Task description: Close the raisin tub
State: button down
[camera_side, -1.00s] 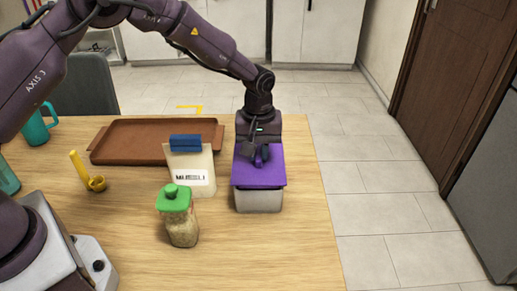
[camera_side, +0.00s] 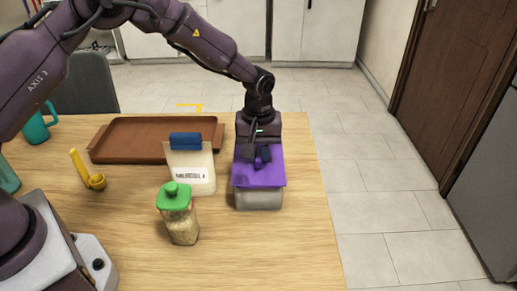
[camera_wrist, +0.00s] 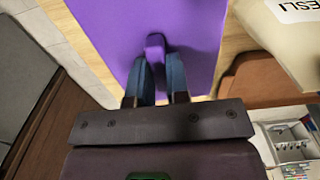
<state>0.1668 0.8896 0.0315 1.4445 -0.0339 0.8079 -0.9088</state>
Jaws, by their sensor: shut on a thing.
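The raisin tub (camera_side: 258,199) is a grey, box-shaped tub near the right edge of the wooden table in the side view. Its flat purple lid (camera_side: 262,179) lies over the tub's top; I cannot tell whether it is seated all round. My gripper (camera_side: 260,158) points down above the lid and is shut on the lid's small purple knob. In the wrist view the two dark blue fingers of my gripper (camera_wrist: 158,68) sit on either side of the knob (camera_wrist: 155,45), with the purple lid (camera_wrist: 140,20) spread beyond. The tub's inside is hidden.
A muesli pouch (camera_side: 192,172) with a blue clip stands close left of the tub. A green-topped jar (camera_side: 182,222) stands in front of it. A brown tray (camera_side: 130,142), a yellow scoop (camera_side: 95,181) and a teal mug (camera_side: 36,129) are further left. The table's right edge is near the tub.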

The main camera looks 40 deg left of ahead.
jog(key=shift+f, duration=0.4)
dwell(1.0)
jog(key=c, duration=0.5)
grip_release()
jog(key=shift+c, duration=0.2)
jog(key=shift+r, duration=3.5)
grip_shut()
